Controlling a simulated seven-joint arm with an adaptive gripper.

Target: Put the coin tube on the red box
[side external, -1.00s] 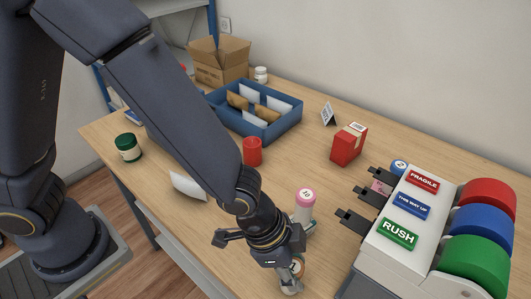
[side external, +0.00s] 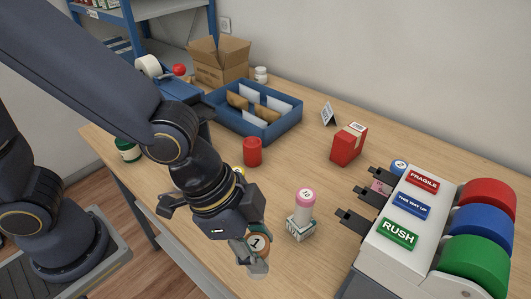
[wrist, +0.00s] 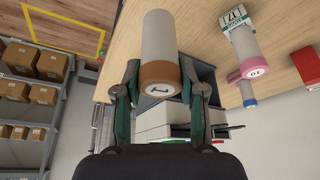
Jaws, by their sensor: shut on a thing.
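My gripper (side external: 256,252) is shut on a coin tube with an orange-brown cap marked 1 (side external: 258,243), near the front of the counter. In the wrist view the pale tube (wrist: 157,35) lies between both fingers, its brown cap toward the camera. The red box (side external: 347,146) stands upright farther back to the right, with a white label on top, apart from my gripper. A second tube with a pink cap marked 10 (side external: 305,204) stands right of my gripper, by a small printed block (side external: 301,230). A blue-capped tube (side external: 399,166) is beside the dispenser.
The label dispenser (side external: 376,258) with coloured rolls fills the right side. A red cylinder (side external: 252,152) stands between my arm and the blue divided tray (side external: 276,128). A small sign (side external: 327,113) stands behind the red box. Counter between the red cylinder and red box is clear.

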